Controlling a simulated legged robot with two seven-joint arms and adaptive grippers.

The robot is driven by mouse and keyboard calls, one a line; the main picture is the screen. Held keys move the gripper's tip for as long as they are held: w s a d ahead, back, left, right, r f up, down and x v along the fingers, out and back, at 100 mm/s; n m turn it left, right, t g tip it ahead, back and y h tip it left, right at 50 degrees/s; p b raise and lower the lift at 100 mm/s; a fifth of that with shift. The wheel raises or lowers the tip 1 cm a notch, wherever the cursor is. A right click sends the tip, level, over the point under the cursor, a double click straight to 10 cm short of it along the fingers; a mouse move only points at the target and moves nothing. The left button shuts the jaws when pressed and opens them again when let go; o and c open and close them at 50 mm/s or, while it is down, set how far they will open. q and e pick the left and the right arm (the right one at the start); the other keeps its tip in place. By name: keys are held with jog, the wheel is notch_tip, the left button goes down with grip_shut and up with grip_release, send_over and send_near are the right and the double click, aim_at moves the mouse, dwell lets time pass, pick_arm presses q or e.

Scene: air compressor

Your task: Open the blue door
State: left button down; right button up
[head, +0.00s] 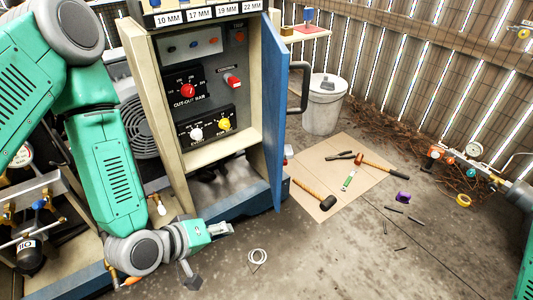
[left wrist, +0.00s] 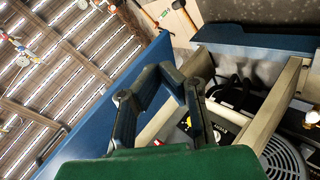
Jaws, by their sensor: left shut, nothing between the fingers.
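The blue door (head: 272,115) of the compressor cabinet stands swung open in the head view, seen nearly edge-on. Its black handle (head: 302,88) is on the outer side, facing right. The door also shows in the left wrist view as a long blue panel (left wrist: 92,118). My left gripper (head: 226,229) is shut and empty, low in front of the cabinet and left of the door's lower end. Its dark fingers (left wrist: 170,78) come together in the left wrist view. I see no clear contact with the door. My right gripper is out of view.
The open cabinet shows a control panel with a red knob (head: 188,91) and a yellow knob (head: 224,124). A white bucket (head: 323,108) and a cardboard sheet (head: 352,168) with hammers lie right of the door. The floor in front is mostly clear.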

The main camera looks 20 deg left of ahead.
aim_at(276, 141)
pick_arm(q)
jog(key=w+a+r+n+t+h+b, duration=0.1)
jog(key=w+a+r+n+t+b, duration=0.25)
jog(key=w+r+n+t, duration=0.6)
jog(key=w+d+m+b, duration=0.1)
jog(key=w+d, duration=0.1)
jog(key=w, duration=0.1)
jog(key=w+d+g+b, duration=0.1)
jog(key=w+d, duration=0.1)
jog(key=w+d+r+m+g+b, duration=0.1)
jog(key=w+d, duration=0.1)
jog(key=w, duration=0.1)
jog(key=shift+w+d+m, duration=0.35)
jog(key=shift+d, duration=0.05)
jog(key=shift+w+d, duration=0.3)
jog(key=shift+d, duration=0.3)
